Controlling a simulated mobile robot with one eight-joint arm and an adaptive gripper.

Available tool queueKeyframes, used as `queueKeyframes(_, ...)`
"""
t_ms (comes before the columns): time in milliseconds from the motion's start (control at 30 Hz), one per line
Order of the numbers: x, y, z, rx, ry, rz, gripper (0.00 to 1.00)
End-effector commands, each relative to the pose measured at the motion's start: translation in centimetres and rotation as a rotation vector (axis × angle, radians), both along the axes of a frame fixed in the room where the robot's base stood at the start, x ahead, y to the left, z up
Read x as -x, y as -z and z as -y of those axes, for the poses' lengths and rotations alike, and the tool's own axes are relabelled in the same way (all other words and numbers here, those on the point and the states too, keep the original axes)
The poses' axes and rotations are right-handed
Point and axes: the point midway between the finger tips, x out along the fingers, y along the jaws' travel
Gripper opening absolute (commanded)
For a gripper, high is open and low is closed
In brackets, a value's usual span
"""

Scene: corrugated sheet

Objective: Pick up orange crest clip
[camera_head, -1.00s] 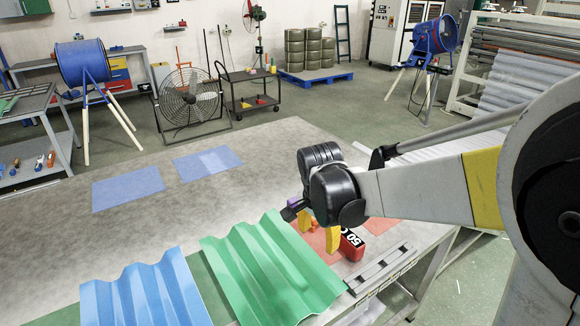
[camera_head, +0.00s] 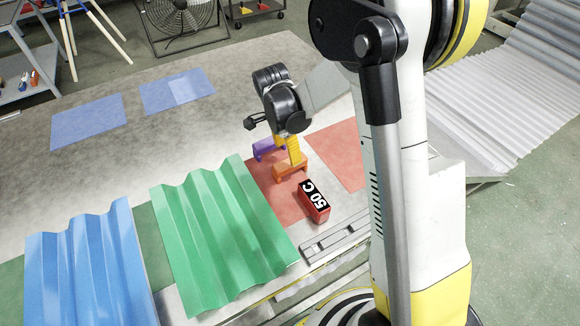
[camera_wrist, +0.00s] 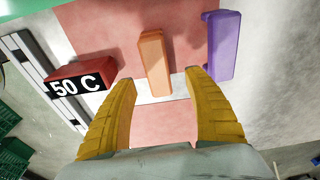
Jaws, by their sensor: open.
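The orange crest clip (camera_head: 291,173) stands on the red mat beside the green corrugated sheet. In the wrist view the orange clip (camera_wrist: 156,62) lies just ahead of the fingertips, in the gap between them. My gripper (camera_head: 291,156) is right over the clip in the head view, with its yellow fingers pointing down. In the wrist view my gripper (camera_wrist: 160,76) is open and nothing is held in it. The head view does not show clearly whether a finger touches the clip.
A purple clip (camera_wrist: 224,45) is close to the right finger. A red block marked 50 C (camera_wrist: 81,80) is close to the left finger. Green (camera_head: 220,235) and blue (camera_head: 90,270) corrugated sheets lie left. A grey metal bar (camera_head: 335,237) lies along the table edge.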

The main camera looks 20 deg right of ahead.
Motion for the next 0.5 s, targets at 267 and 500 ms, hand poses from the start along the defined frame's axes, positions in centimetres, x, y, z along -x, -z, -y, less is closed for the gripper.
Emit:
queueKeyframes(267, 0.4, 3.3, 0.2, 0.000, 0.000, 0.000, 0.61)
queueKeyframes(500, 0.4, 5.7, 0.5, 0.000, -0.001, 0.001, 0.61)
